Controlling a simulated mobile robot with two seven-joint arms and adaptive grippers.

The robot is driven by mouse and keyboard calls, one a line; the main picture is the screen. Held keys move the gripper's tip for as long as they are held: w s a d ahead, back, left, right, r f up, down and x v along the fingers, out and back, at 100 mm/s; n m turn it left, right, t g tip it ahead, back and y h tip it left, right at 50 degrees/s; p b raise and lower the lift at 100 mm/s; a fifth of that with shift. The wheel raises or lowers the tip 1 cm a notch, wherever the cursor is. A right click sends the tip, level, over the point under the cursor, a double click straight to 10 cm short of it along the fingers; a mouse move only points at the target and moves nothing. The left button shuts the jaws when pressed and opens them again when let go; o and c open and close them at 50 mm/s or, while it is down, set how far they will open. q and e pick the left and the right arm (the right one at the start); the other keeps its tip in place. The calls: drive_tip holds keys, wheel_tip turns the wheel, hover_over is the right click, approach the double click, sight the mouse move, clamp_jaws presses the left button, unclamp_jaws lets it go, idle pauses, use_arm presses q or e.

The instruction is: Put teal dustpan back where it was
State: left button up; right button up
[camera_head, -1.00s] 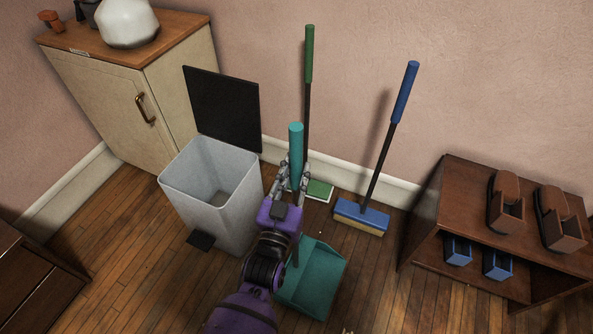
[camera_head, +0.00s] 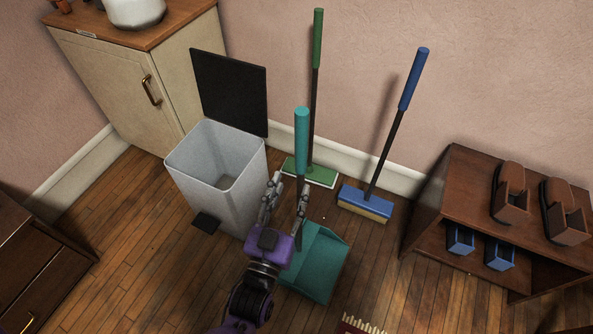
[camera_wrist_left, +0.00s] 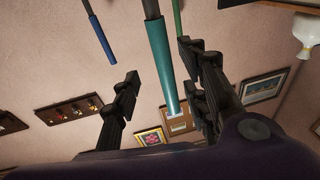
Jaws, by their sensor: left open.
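The teal dustpan (camera_head: 318,262) stands upright on the wood floor, its pan to the right of my left forearm and its teal handle (camera_head: 301,140) pointing up. My left gripper (camera_head: 287,184) is open, its fingers spread just below the teal grip in the head view. In the left wrist view the teal handle (camera_wrist_left: 160,60) shows beyond the open fingers (camera_wrist_left: 163,88), apart from them as far as I can tell. Part of the dustpan's pole is hidden by the gripper. My right gripper is not in view.
A grey bin (camera_head: 218,180) with its black lid up stands left of the dustpan. A green mop (camera_head: 310,172) and a blue broom (camera_head: 365,203) lean on the wall behind. A dark shelf (camera_head: 440,190) is at right, a cabinet (camera_head: 120,90) at left.

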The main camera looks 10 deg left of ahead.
use_arm(q)
drive_tip(key=s+a+f+g+y, duration=0.1)
drive_tip(key=s+a+f+g, duration=0.3)
drive_tip(key=s, duration=0.7)
drive_tip(key=s+a+f+g+y, duration=0.1)
drive_tip(key=s+a+f+g, duration=0.3)
drive_tip(key=s+f, duration=0.4)
drive_tip(key=s+a+f+n+g+y, duration=0.1)
drive_tip(key=s+a+f+g, duration=0.3)
drive_tip(key=s, duration=1.2)
wheel_tip(320, 180, down, 3)
drive_tip(key=shift+s+a+f+g, duration=0.1)
drive_tip(key=shift+s+a+g, duration=0.2)
drive_tip(key=shift+a, duration=0.25)
